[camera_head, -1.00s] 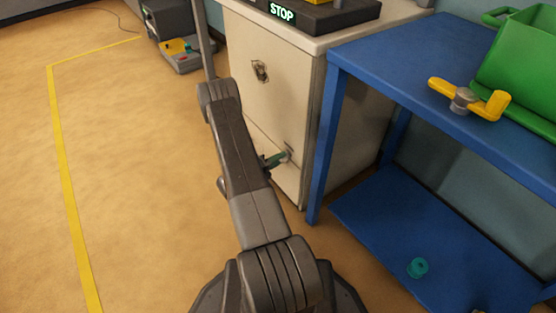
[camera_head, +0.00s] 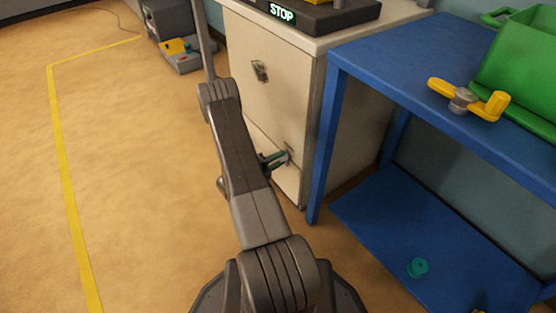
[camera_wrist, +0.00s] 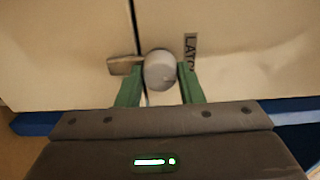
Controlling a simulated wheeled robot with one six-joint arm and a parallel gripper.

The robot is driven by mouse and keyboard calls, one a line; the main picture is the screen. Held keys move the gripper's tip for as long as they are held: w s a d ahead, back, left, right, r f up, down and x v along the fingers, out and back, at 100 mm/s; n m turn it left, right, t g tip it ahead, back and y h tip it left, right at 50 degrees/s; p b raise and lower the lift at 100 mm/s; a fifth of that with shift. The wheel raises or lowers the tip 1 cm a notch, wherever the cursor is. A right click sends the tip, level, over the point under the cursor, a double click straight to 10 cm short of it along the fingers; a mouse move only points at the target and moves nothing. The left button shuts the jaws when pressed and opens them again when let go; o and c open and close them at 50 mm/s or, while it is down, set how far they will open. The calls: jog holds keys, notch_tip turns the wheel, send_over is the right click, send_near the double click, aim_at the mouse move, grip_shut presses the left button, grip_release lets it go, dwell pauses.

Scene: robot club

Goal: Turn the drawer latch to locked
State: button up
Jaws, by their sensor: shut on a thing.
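The drawer latch (camera_wrist: 160,72) is a round grey knob with a flat lever pointing left in the wrist view. It sits beside the dark seam between two pale cabinet panels, and the lever lies across the seam. A partly hidden label reading "LATC" (camera_wrist: 190,50) is to its right. My gripper (camera_wrist: 162,80) has its green fingers on either side of the knob, shut on it. In the head view my gripper (camera_head: 276,159) reaches the low front of the pale cabinet (camera_head: 285,100); the latch there is small and partly hidden.
A blue table (camera_head: 400,55) with a lower shelf stands close at right, holding a green bin (camera_head: 525,65) and a yellow-handled valve (camera_head: 463,100). The floor at left is open, with a yellow line (camera_head: 65,180).

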jog(key=o, duration=1)
jog(key=shift+c, duration=0.2)
jog(key=p+v, duration=0.3)
jog(key=v, duration=1)
jog(key=shift+s+a, duration=0.25)
jog(key=shift+a, duration=0.1)
jog(key=b+x, duration=0.3)
jog(key=x, duration=1.1)
